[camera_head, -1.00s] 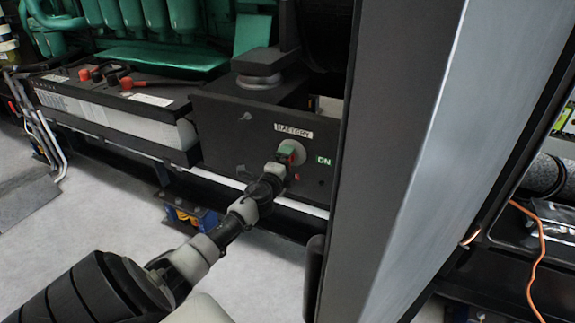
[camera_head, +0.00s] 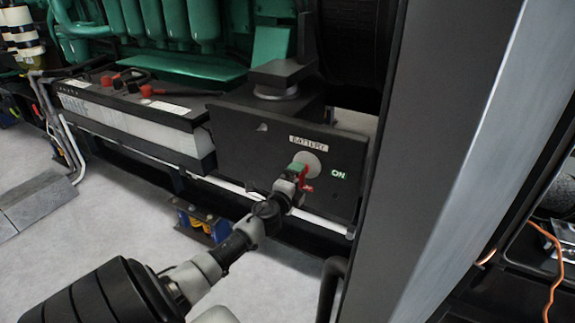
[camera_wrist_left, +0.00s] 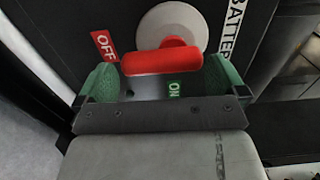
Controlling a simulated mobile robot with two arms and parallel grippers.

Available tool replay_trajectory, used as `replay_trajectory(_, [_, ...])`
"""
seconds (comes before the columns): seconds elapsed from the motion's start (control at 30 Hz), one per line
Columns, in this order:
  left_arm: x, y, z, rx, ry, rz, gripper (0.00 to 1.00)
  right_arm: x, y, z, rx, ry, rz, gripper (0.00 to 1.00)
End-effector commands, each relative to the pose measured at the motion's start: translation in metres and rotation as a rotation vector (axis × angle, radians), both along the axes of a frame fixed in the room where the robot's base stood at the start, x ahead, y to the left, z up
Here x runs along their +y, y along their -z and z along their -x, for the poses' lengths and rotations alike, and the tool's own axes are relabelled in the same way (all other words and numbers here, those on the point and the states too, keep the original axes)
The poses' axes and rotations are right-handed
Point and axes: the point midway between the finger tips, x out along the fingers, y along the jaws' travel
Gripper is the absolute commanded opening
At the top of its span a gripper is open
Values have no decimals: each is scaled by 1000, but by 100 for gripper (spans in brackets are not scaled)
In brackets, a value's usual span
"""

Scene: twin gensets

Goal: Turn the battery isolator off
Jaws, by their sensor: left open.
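The battery isolator has a round light-grey base (camera_wrist_left: 180,28) and a red handle (camera_wrist_left: 161,60) on a black panel. In the left wrist view the handle lies crosswise between the green fingertips, its left end beside the red OFF label (camera_wrist_left: 104,45). The green ON label (camera_wrist_left: 174,89) shows below the handle. My left gripper (camera_wrist_left: 161,78) is open around the handle, with slight gaps at its ends; I cannot tell whether either finger touches. In the head view my left gripper (camera_head: 300,174) is at the isolator, partly hiding it, with the red handle (camera_head: 307,187) showing beside it.
The BATTERY label (camera_head: 308,143) is above the isolator. A battery (camera_head: 140,120) with red terminal covers stands to its left. A grey upright post (camera_head: 440,170) closes off the right side. Grey floor (camera_head: 100,235) is open at lower left.

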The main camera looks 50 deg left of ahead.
Motion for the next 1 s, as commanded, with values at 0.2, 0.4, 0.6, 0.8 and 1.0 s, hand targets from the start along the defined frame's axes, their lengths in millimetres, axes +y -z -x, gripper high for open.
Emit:
replay_trajectory(0.2, [-14, 1, 41, 4, 1, 2, 100, 0, -8, 0, 0, 0, 0, 43])
replay_trajectory(0.4, [-22, 1, 68, 3, 0, 0, 100, 0, -10, 0, -1, 0, 0, 43])
replay_trajectory(0.6, [-24, 1, 77, 3, 0, -1, 100, 0, -11, 0, -1, 0, 0, 43])
replay_trajectory(0.8, [-24, 1, 77, 3, 0, -1, 100, 0, -11, 0, -1, 0, 0, 43])
replay_trajectory(1.0, [-24, 1, 77, 3, 0, -1, 100, 0, -11, 0, -1, 0, 0, 43])
